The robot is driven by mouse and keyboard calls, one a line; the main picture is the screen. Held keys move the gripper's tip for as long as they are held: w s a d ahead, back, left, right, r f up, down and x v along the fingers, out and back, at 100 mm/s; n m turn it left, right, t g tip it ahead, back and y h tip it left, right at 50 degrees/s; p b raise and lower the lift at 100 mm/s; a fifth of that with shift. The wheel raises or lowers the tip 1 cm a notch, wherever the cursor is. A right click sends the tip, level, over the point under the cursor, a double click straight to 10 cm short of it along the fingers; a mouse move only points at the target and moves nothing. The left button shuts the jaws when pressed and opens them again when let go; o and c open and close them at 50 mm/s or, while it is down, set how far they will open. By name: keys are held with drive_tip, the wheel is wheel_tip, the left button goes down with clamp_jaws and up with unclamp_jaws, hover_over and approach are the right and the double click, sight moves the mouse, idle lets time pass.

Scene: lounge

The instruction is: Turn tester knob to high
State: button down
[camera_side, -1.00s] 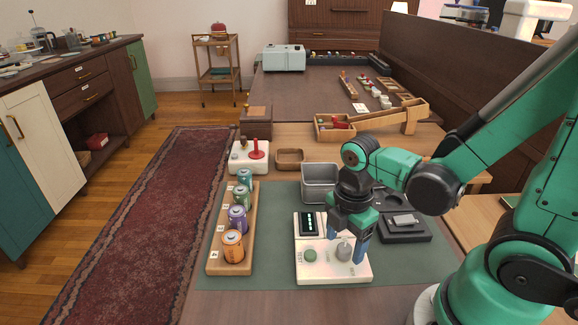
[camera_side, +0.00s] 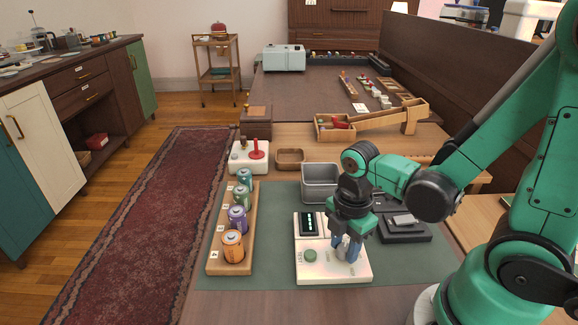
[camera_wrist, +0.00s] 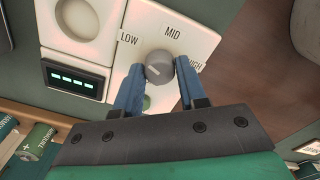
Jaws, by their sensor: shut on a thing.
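The white tester (camera_side: 306,262) lies on the green mat, with a dark display (camera_side: 308,223) and a green button (camera_side: 310,256). In the wrist view its grey knob (camera_wrist: 160,66) sits among the labels LOW, MID and HIGH. The light mark on the knob's top slants; I cannot tell for sure which label it points at. My gripper (camera_side: 346,252) points down over the tester, its blue fingers shut on the knob from both sides. In the wrist view the fingers (camera_wrist: 160,76) touch the knob's sides, and the display (camera_wrist: 76,78) shows several lit bars.
A wooden rack (camera_side: 214,262) with several batteries stands left of the tester. A grey metal bin (camera_side: 320,184) is behind it, and a dark device (camera_side: 404,230) is to the right. The mat in front of the tester is clear.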

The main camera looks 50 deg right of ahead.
drive_tip(key=m, duration=0.6)
drive_tip(key=shift+m, duration=0.4)
drive_tip(key=m, duration=0.3)
drive_tip(key=shift+m, duration=0.3)
drive_tip(key=m, duration=0.3)
drive_tip(key=shift+m, duration=0.4)
drive_tip(key=m, duration=1.3)
drive_tip(key=shift+m, duration=0.3)
